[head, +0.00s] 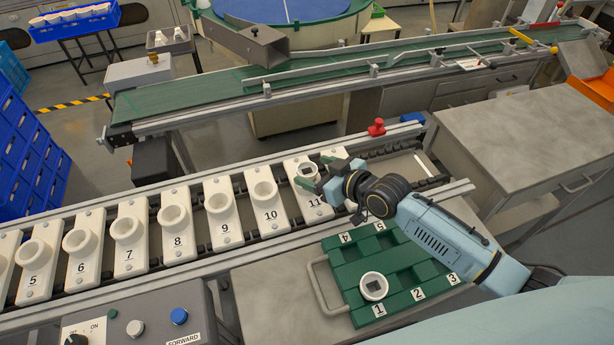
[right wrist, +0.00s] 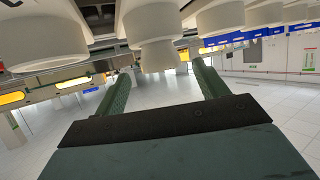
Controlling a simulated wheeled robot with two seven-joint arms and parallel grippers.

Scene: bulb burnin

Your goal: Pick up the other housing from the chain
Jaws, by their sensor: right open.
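A white housing with a dark square opening (head: 306,170) sits in the cup of the chain holder numbered 11. My right gripper (head: 318,172) is open at that holder, its green fingers on either side of the housing. In the right wrist view the two open fingers (right wrist: 162,88) have a white round piece (right wrist: 158,55) between and beyond their tips; I cannot tell whether they touch it. Another white housing (head: 374,286) stands in the green tray (head: 345,270), near label 1. My left gripper is not in view.
The chain (head: 190,262) carries several white holders with empty cups left of holder 11. A red button (head: 376,127) stands on the rail behind the gripper. A control box (head: 140,318) is at the front left. A grey cabinet (head: 510,130) stands right.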

